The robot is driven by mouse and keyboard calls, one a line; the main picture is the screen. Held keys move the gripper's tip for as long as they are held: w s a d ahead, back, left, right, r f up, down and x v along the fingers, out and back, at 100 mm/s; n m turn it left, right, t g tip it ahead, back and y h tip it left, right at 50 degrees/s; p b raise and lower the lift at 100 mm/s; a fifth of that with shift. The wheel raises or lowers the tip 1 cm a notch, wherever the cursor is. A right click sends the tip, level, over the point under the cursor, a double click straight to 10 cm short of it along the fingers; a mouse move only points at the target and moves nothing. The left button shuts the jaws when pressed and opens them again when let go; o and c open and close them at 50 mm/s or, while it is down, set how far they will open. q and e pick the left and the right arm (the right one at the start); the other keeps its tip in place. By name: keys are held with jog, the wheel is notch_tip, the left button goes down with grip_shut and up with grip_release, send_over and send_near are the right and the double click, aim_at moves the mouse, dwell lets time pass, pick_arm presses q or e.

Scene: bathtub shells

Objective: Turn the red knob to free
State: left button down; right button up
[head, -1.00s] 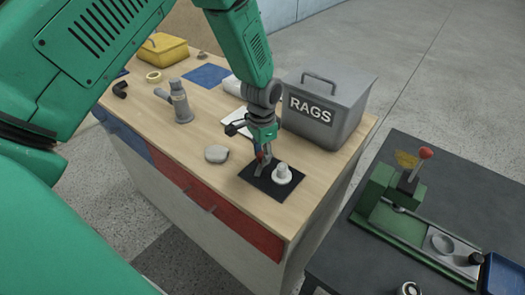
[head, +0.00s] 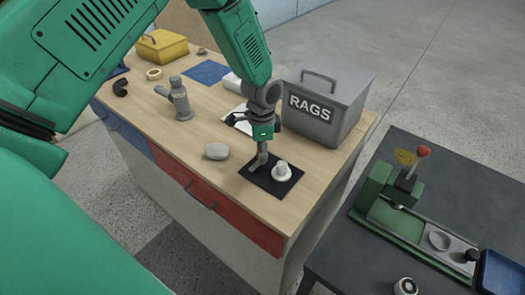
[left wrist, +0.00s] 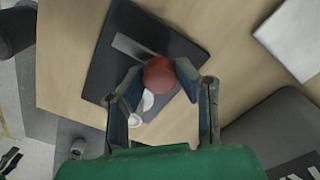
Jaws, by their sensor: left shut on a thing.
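The red knob (left wrist: 159,74) shows in the left wrist view, between the two fingers of my left gripper (left wrist: 160,84). A flat grey bar (left wrist: 138,51) lies beside it, over the black mat (left wrist: 107,55). My left gripper (head: 261,163) is shut on the knob and points down at the mat (head: 285,187) in the head view. The knob is hidden behind the fingers there. A white round fitting (head: 281,171) stands on the mat just right of the gripper; it is partly visible below the knob in the wrist view (left wrist: 147,101). My right gripper is in no view.
A grey RAGS bin (head: 325,112) stands close behind and right of the gripper. A grey round object (head: 216,151) and a grey fitting (head: 181,100) are to the left on the wooden bench (head: 190,155). A dark table with a green press (head: 378,185) is at right.

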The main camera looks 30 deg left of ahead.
pick_arm(q)
jog(key=shift+w+r, duration=0.1)
jog(key=shift+w, duration=0.05)
jog(key=c, duration=1.3)
grip_release()
jog(key=shift+o, duration=0.4)
jog(key=shift+r, duration=0.2)
notch_tip(320, 180, up, 11)
jog(key=shift+r, duration=0.15)
